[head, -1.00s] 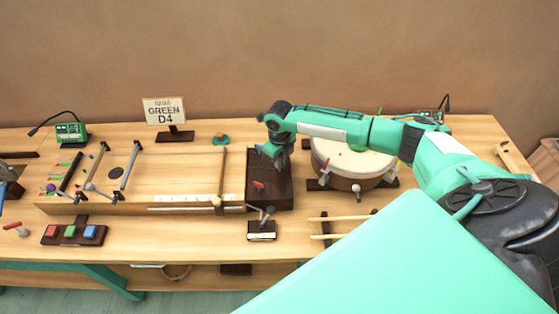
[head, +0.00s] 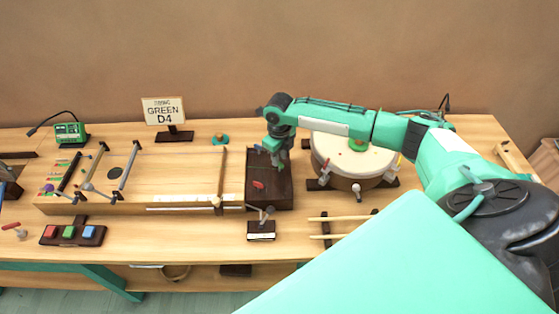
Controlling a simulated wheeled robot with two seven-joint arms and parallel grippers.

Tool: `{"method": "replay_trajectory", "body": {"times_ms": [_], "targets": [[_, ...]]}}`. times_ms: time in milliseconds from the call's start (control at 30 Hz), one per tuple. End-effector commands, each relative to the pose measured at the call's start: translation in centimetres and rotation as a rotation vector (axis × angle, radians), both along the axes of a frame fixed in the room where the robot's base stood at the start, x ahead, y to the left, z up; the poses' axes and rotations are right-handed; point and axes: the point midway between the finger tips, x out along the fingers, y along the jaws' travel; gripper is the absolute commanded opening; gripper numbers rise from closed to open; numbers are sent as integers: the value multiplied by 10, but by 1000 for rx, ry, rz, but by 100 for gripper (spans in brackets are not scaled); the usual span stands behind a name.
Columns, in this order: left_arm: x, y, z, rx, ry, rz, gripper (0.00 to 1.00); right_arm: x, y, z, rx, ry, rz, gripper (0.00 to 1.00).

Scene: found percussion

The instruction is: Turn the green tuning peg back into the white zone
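My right gripper (head: 277,160) points down over the dark peg block (head: 268,201) at the right end of the wooden string board (head: 180,180). It is small and partly covered by my own wrist, so I cannot tell whether its fingers are open or shut. A red peg (head: 258,185) shows on the block, just in front and to the left of the gripper. I cannot make out the green tuning peg or its white zone; the gripper hides the back of the block. A sign (head: 163,111) reads "GREEN D4". My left gripper is not in view.
A drum (head: 350,160) stands close to the right of the block. A small dark stand (head: 261,231) with a lever is in front. Wooden sticks (head: 340,217) lie to the right. A green tuner box (head: 70,133) and a button panel (head: 72,235) are at left.

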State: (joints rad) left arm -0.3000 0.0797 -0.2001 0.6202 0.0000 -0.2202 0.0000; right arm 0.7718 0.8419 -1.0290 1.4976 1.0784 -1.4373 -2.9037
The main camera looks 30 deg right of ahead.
Motion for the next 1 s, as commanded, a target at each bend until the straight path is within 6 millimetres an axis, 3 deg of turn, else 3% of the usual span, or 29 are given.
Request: {"method": "replay_trajectory", "body": {"times_ms": [300, 500, 700, 1000], "targets": [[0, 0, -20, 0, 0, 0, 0, 1, 0, 71, 1, -5, 0, 28], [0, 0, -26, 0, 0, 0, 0, 0, -1, 103, 0, -2, -1, 28], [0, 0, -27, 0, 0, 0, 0, 0, -1, 114, 0, 0, -1, 28], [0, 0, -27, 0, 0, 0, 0, 0, -1, 114, 0, 1, -1, 28]]}}
